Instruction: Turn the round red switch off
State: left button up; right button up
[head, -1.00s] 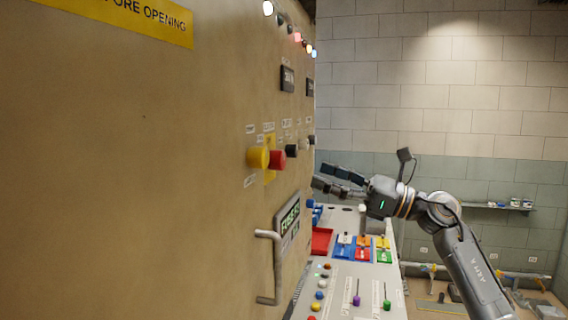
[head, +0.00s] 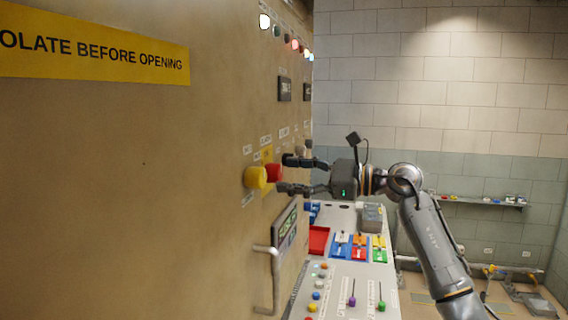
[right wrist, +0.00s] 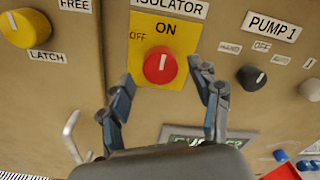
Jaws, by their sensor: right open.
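The round red switch (head: 273,173) sits on a yellow plate on the tan cabinet face, beside a yellow knob (head: 255,177). In the right wrist view the red switch (right wrist: 160,65) has a white mark pointing up towards ON; OFF is printed to its upper left. My right gripper (head: 287,174) is open at the panel, with its fingers above and below the switch's right side. In the right wrist view the open fingers of my right gripper (right wrist: 163,74) stand either side of the red switch, with gaps showing. My left gripper is out of view.
A black PUMP 1 knob (right wrist: 251,78) is right of the red switch, and the yellow LATCH knob (right wrist: 26,28) is to its left. A cabinet handle (head: 273,280) sticks out below. A sloped console (head: 345,277) with switches and sliders stands below my right arm.

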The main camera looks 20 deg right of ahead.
jog(key=shift+x, duration=1.05)
